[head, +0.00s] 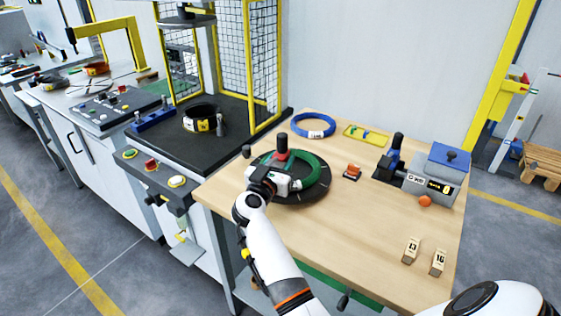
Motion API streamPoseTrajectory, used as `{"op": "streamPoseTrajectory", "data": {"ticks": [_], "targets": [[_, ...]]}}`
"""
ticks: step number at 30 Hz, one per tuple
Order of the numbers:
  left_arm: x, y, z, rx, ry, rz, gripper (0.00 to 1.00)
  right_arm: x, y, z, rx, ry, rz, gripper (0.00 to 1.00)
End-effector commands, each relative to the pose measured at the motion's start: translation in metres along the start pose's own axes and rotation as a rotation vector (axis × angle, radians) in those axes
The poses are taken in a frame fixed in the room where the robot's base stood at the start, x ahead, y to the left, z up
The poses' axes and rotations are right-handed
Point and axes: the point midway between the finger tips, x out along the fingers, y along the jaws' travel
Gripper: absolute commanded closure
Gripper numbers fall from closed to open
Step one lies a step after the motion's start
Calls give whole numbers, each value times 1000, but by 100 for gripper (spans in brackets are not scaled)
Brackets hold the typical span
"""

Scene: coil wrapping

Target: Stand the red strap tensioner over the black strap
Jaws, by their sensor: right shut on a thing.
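My right gripper (278,180) is at the left part of the green coil (318,174), which lies on a round black turntable (305,196). It is shut on the red strap tensioner (281,157), whose black knob points up. The tensioner looks roughly upright at the coil's left back side. The gripper and arm hide its lower part, so I cannot tell whether it touches the coil. I cannot make out the black strap; it may be hidden there. My left gripper is not in view.
A blue coil (315,125) and yellow tray (366,135) lie behind. A small red-orange piece (352,172) is right of the turntable. A blue tool (390,162) and grey device (436,178) stand farther right. Two numbered blocks (411,250) (438,262) stand near the front.

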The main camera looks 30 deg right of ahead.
Motion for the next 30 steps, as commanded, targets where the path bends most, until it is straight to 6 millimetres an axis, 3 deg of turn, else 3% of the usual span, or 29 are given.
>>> {"op": "streamPoseTrajectory", "data": {"ticks": [12,13,16,25,30], "targets": [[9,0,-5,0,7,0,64,0,0,6,2,4,1,100],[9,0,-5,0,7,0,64,0,0,8,1,0,1,55],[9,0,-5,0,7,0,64,0,0,8,1,0,1,39],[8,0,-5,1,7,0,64,0,0,7,1,1,0,38],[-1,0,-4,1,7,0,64,0,0,-3,0,3,-1,38]]}}
